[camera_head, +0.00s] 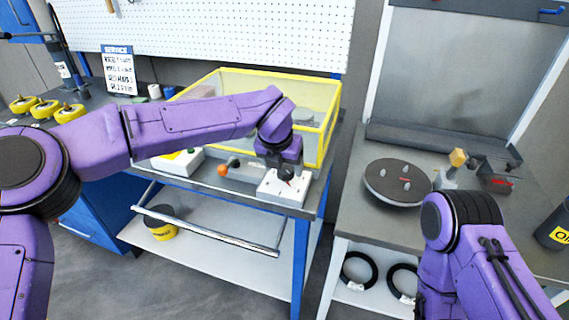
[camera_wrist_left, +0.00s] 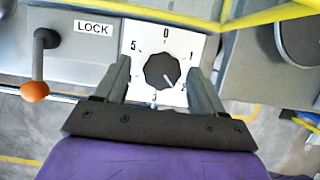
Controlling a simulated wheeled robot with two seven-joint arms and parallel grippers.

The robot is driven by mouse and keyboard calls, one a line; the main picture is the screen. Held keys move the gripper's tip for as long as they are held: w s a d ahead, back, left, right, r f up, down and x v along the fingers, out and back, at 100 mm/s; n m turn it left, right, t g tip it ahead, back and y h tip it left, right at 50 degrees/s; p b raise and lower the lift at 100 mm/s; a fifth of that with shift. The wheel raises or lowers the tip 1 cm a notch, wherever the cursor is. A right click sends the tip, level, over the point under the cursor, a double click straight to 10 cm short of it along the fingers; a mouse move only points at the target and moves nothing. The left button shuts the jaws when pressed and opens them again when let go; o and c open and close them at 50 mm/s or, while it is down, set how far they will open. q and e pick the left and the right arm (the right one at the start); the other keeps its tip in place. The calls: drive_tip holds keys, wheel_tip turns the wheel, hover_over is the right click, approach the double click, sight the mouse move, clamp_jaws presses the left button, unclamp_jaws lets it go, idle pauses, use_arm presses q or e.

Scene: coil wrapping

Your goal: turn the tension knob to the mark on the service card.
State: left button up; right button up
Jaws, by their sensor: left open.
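The black tension knob (camera_wrist_left: 162,71) sits on a white dial plate (camera_wrist_left: 143,48) with numbers around it. A white pointer on the knob points down and right, between 2 and 3. The 4 is hidden by a finger. My left gripper (camera_wrist_left: 158,64) is open, one finger on each side of the knob, with gaps visible on both sides. In the head view my left gripper (camera_head: 285,174) is over the white dial plate (camera_head: 276,192) at the bench's front edge. The service card (camera_head: 119,71) stands at the back left; its lines are too small to read. My right gripper is out of view.
An orange-tipped lever (camera_wrist_left: 35,90) beside a LOCK label (camera_wrist_left: 93,28) is left of the dial. A yellow-framed guard (camera_head: 327,110) rises behind it. Yellow spools (camera_head: 45,109) stand far left. A round plate (camera_head: 398,190) with pegs is on the right bench.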

use_arm(q)
drive_tip(key=shift+w+d+f, duration=0.1)
drive_tip(key=shift+d+f, duration=0.05)
drive_tip(key=shift+f, duration=0.2)
drive_tip(key=shift+c, duration=0.4)
drive_tip(key=c, duration=1)
drive_tip(key=shift+o, duration=0.2)
